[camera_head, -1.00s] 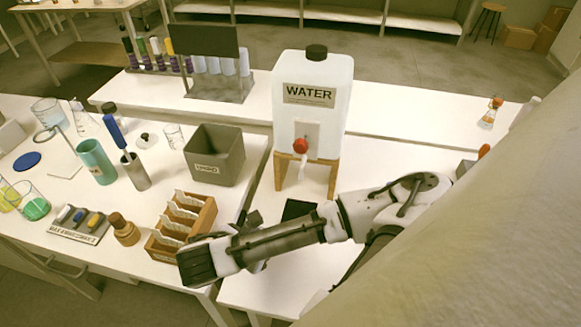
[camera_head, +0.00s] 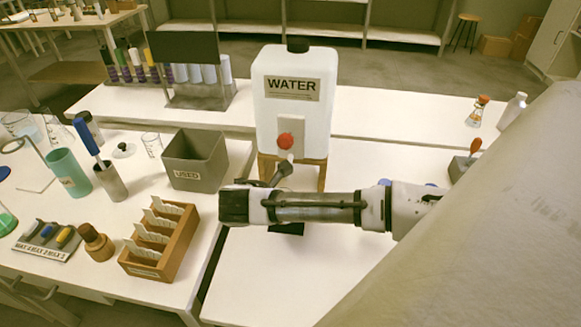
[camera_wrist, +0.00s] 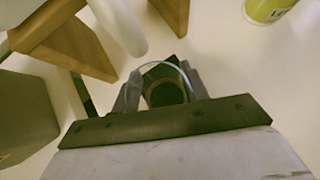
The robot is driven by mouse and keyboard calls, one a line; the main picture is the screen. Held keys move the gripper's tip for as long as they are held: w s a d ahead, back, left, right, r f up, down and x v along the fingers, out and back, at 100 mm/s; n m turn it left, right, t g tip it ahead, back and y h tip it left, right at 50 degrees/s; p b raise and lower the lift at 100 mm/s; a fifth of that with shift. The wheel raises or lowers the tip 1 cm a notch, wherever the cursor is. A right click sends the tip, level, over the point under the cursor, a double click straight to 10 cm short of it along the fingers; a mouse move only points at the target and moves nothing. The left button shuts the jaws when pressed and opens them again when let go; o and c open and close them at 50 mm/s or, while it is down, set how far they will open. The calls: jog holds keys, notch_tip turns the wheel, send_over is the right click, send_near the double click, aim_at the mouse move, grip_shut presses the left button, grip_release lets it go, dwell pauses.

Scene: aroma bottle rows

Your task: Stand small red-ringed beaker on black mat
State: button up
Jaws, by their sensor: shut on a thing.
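A small clear beaker (camera_wrist: 163,88) sits between the two fingers of my gripper (camera_wrist: 164,90) in the wrist view, seen from above. The gripper is shut on it. Its pale rim and a darker ring inside show; a red colour is not clear. The black mat (camera_head: 287,229) lies on the right-hand table in front of the water stand, partly covered by my arm in the head view. In the wrist view the mat (camera_wrist: 171,59) shows beyond and behind the beaker. I cannot tell whether the beaker touches it. The fingers and beaker are hidden in the head view.
The water tank (camera_head: 295,105) with a red tap (camera_head: 285,141) stands on a wooden stand (camera_head: 321,176) close by. The grey USED bin (camera_head: 195,160) and a wooden slide rack (camera_head: 160,240) are left, on the neighbouring table. The table front is clear.

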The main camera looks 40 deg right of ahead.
jog(key=shift+w+d, duration=0.25)
jog(key=shift+d, duration=0.4)
jog(key=shift+w+d, duration=0.15)
jog(key=shift+d, duration=0.45)
notch_tip(320, 180, down, 3)
jog(key=shift+a+r+p, duration=0.1)
jog(key=shift+a+p, duration=0.05)
jog(key=shift+p, duration=0.25)
jog(key=shift+f, duration=0.4)
jog(key=shift+f, duration=0.15)
jog(key=o, duration=1.1)
jog(key=shift+c, duration=0.2)
